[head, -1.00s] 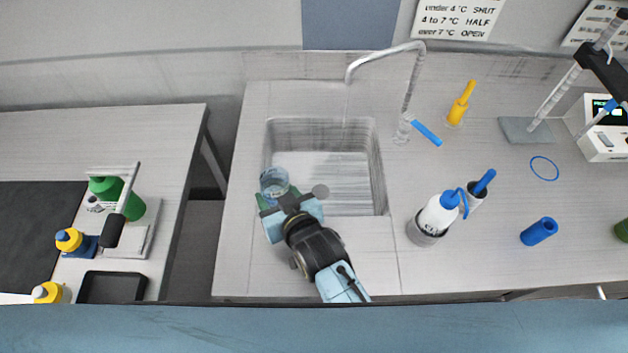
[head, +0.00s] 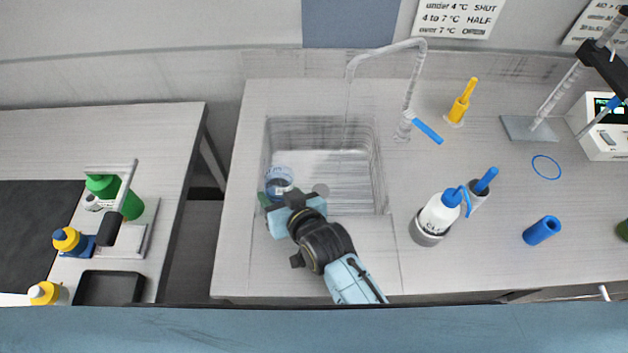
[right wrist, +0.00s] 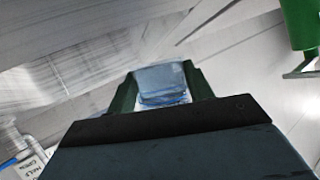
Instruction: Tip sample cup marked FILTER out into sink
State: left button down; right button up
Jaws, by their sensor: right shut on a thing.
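The sample cup (head: 279,178) is a clear, bluish cup over the left front part of the sink (head: 345,185). My right gripper (head: 275,190) is shut on it. In the right wrist view the cup (right wrist: 162,84) sits between the two green fingers, with bluish contents inside, and it looks tilted. I cannot read a FILTER mark on it. My left gripper is not in view.
A tap (head: 408,110) with a blue lever stands behind the sink. A side bench (head: 165,130) with a green bottle (head: 132,205) stands left across a gap.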

jog(key=shift+w+d+f+m+g+b, duration=0.15)
jog(key=shift+f+m+b, duration=0.1)
jog(key=shift+f+b, duration=0.2)
jog(key=shift+w+d+f+m+g+b, duration=0.15)
jog(key=shift+f+m+b, duration=0.15)
jog(key=shift+b, duration=0.2)
jog(key=shift+w+d+f+m+g+y+b, duration=0.25)
jog(key=shift+f+m+g+y+b, duration=0.3)
jog(key=shift+b, duration=0.4)
jog(key=shift+w+d+r+m+y+b, duration=0.35)
jog(key=shift+w+r+m+b, duration=0.1)
jog(key=shift+r, duration=0.15)
dwell(0.6)
jog(key=shift+r+m+g+y+b, duration=0.3)
jog(key=shift+r+m+g+b, duration=0.15)
jog(key=shift+g, duration=0.1)
dwell(0.5)
jog(key=shift+f+m+g+y+b, duration=0.3)
jog(key=shift+m+y+b, duration=0.15)
jog(key=shift+b, duration=0.7)
jog(key=shift+r+m+g+y+b, duration=0.3)
jog(key=shift+r+m+y+b, duration=0.1)
jog(key=shift+r+m, duration=0.15)
dwell(1.0)
jog(key=shift+f+m+y+b, duration=0.3)
jog(key=shift+m+b, duration=0.2)
jog(key=shift+b, duration=0.4)
